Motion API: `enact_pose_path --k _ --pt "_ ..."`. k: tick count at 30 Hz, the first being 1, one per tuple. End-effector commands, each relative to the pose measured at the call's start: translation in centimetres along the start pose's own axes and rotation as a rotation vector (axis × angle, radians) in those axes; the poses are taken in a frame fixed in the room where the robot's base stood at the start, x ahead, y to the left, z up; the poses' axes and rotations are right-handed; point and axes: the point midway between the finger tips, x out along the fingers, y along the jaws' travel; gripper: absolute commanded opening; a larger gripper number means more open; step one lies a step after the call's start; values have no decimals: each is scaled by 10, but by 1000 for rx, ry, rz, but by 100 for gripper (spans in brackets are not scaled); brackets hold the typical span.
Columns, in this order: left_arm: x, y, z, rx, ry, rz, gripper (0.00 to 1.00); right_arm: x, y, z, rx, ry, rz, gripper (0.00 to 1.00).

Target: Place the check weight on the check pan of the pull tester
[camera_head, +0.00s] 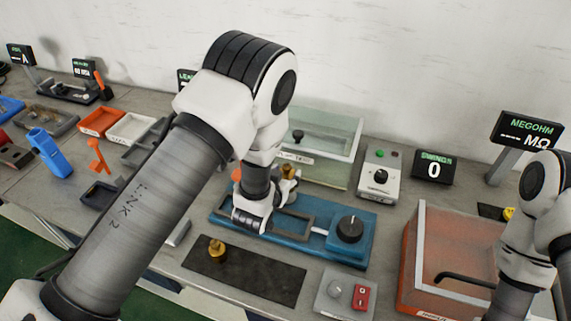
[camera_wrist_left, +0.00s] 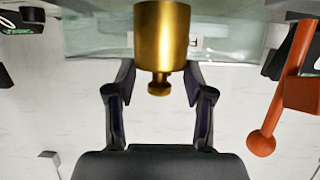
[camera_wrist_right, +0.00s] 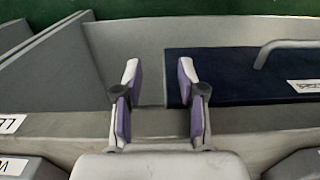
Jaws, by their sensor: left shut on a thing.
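My left gripper (camera_wrist_left: 160,78) is shut on a brass check weight (camera_wrist_left: 162,32), a cylinder with a small knob. In the head view this weight (camera_head: 288,172) shows just right of my left wrist, over the back of a blue fixture (camera_head: 372,225) with a black dial. I cannot tell for certain whether that fixture is the pull tester, and I cannot pick out the check pan. A second brass weight (camera_head: 217,251) stands on a black mat (camera_head: 262,277). My right gripper (camera_wrist_right: 160,95) is open and empty in the right wrist view; its fingers do not show in the head view.
A clear-walled case (camera_head: 330,145) stands behind the blue fixture. A control box (camera_head: 381,177) and a display reading 0 (camera_head: 433,168) are to its right. An orange clear-fronted box (camera_head: 447,240) is at right, and a red-switch box (camera_head: 346,296) in front.

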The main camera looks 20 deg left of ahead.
Motion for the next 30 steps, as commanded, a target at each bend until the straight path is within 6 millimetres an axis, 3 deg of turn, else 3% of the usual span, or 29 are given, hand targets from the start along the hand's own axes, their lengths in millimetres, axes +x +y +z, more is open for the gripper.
enact_pose_path --k 6,17,18,19,30 --pt "11 0 26 -2 4 -1 0 -6 0 0 0 0 0 40" --pt "14 0 31 0 5 0 0 -2 0 0 0 0 0 40" --pt "13 0 32 0 0 0 67 -3 0 0 0 0 0 40" --pt "13 0 32 0 -1 0 78 -3 0 0 0 0 0 40" --pt "11 0 27 0 0 0 78 -8 0 0 0 0 0 40"
